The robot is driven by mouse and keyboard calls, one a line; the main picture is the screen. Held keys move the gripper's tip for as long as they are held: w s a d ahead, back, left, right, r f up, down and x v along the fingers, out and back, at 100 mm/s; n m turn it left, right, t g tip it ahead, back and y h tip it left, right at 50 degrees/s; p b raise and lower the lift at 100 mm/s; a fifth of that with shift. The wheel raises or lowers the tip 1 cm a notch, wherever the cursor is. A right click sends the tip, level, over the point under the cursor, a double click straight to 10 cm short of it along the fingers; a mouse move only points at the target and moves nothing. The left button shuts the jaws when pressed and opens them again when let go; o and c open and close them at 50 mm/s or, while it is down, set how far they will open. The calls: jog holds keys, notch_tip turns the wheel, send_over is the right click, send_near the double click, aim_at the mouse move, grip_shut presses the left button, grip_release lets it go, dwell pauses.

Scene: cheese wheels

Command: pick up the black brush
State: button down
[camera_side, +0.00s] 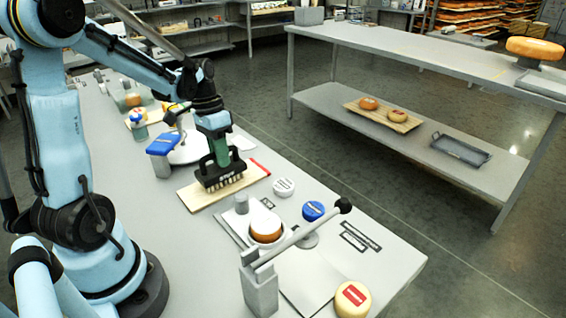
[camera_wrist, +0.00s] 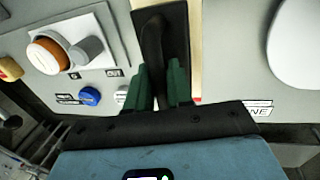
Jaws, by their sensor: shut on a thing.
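The black brush (camera_side: 224,180) has a dark block with pale bristles pointing down. It is over the wooden board (camera_side: 193,196); I cannot tell whether the bristles touch the board. My gripper (camera_side: 217,155), with green fingers, reaches down from above and is shut on the brush's handle. In the wrist view the brush (camera_wrist: 178,30) extends up the picture from between the green fingers of my gripper (camera_wrist: 158,88). The fingers hide part of the handle.
A blue-topped object (camera_side: 163,143) stands left of the brush. A press with a long lever (camera_side: 300,236) and a small cheese wheel (camera_side: 265,227) are in front. White (camera_side: 284,187) and blue (camera_side: 313,210) round pieces lie to the right. The far bench (camera_side: 420,52) is separate.

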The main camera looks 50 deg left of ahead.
jog(key=r, duration=0.4)
jog(key=shift+d, duration=0.4)
jog(key=d+r, duration=0.6)
jog(key=d, duration=0.5)
jog(key=shift+s+r, duration=0.15)
jog(key=shift+s, duration=0.2)
